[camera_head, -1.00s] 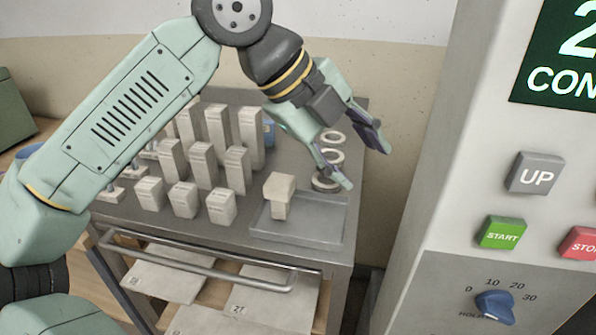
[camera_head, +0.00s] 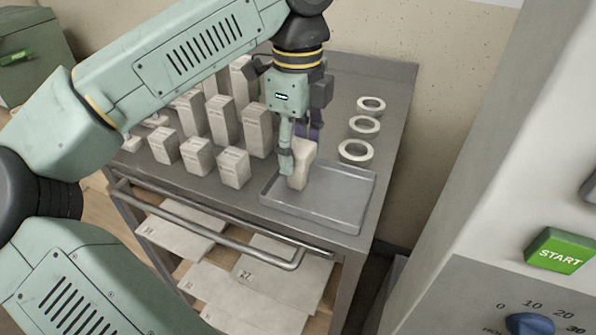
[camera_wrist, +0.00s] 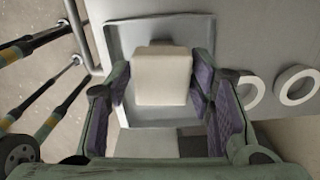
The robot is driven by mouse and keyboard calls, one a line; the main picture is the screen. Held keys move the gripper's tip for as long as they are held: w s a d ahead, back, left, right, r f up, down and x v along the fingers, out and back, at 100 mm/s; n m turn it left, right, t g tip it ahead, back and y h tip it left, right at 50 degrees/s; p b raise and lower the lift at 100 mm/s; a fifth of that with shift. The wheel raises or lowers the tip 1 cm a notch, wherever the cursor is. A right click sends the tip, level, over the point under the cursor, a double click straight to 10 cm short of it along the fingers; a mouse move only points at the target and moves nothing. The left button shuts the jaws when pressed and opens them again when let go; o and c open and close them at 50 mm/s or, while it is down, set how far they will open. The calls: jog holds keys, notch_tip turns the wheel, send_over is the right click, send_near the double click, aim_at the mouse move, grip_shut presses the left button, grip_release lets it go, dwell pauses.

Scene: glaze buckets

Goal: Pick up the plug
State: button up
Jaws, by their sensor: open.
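The plug (camera_head: 302,160) is a cream, block-headed piece with a narrower lower part. It stands in a shallow grey tray (camera_head: 345,208) on the cart top. My gripper (camera_head: 298,150) points down at the plug, with one finger in front of it and the other behind. In the wrist view, the plug's square top (camera_wrist: 162,76) lies between the two purple-padded fingers of my gripper (camera_wrist: 163,95).
Several pale upright blocks (camera_head: 234,167) stand left of the tray. Three white rings (camera_head: 355,151) lie behind it on the cart top. A bar handle (camera_head: 215,240) runs along the cart's front. A control panel with a green START button (camera_head: 559,250) stands at right.

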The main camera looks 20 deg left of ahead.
aim_at(298, 168)
notch_tip(298, 168, down, 4)
jog(key=shift+f+b, duration=0.25)
jog(key=shift+b, duration=0.8)
jog(key=shift+r, duration=0.1)
jog(key=shift+c, duration=0.5)
jog(key=c, duration=0.9)
